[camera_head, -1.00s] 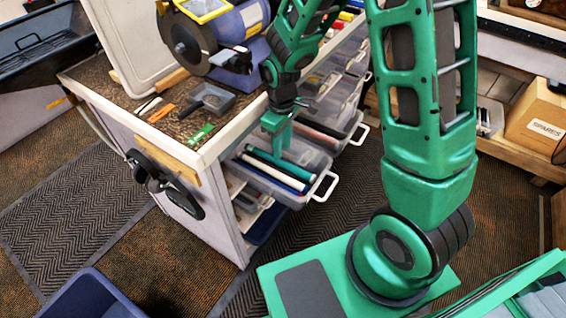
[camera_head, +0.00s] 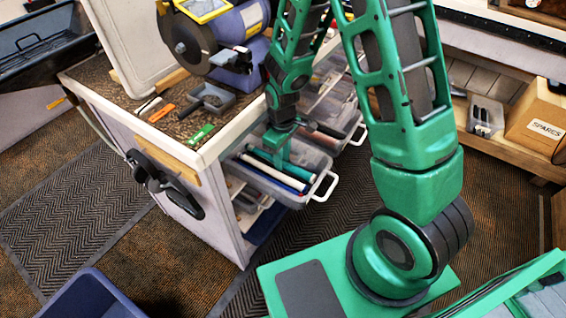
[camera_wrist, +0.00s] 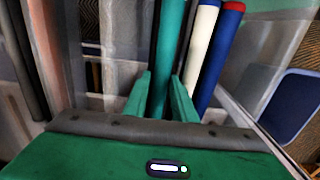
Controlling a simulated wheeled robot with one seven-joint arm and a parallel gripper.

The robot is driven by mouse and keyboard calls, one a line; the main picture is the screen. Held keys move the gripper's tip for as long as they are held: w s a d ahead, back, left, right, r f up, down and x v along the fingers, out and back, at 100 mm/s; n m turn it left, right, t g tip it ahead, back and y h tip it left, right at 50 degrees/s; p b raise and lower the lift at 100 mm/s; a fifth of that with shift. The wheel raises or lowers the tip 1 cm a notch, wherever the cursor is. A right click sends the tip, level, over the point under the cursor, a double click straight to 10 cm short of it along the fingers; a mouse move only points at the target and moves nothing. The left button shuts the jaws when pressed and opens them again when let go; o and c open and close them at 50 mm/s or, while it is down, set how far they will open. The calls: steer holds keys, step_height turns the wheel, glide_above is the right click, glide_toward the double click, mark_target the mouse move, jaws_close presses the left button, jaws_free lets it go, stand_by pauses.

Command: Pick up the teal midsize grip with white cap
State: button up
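The teal grip (camera_wrist: 169,50) lies in the clear open drawer (camera_head: 323,188) on the bench's side, beside a white grip and a blue grip. It also shows in the head view (camera_head: 259,163). Its white cap cannot be made out. My gripper (camera_wrist: 162,92) is down in the drawer, its two green fingers apart, one on each side of the teal grip. In the head view my gripper (camera_head: 277,158) partly covers the grips. Contact between the fingers and the teal grip cannot be made out.
The white grip (camera_wrist: 196,50) and the blue grip with a red end (camera_wrist: 220,55) lie close to the right finger. Drawer walls stand close on both sides. More clear drawers (camera_head: 338,110) are behind. The bench top (camera_head: 130,92) holds a grinder (camera_head: 232,40).

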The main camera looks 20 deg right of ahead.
steer(key=c, duration=0.4)
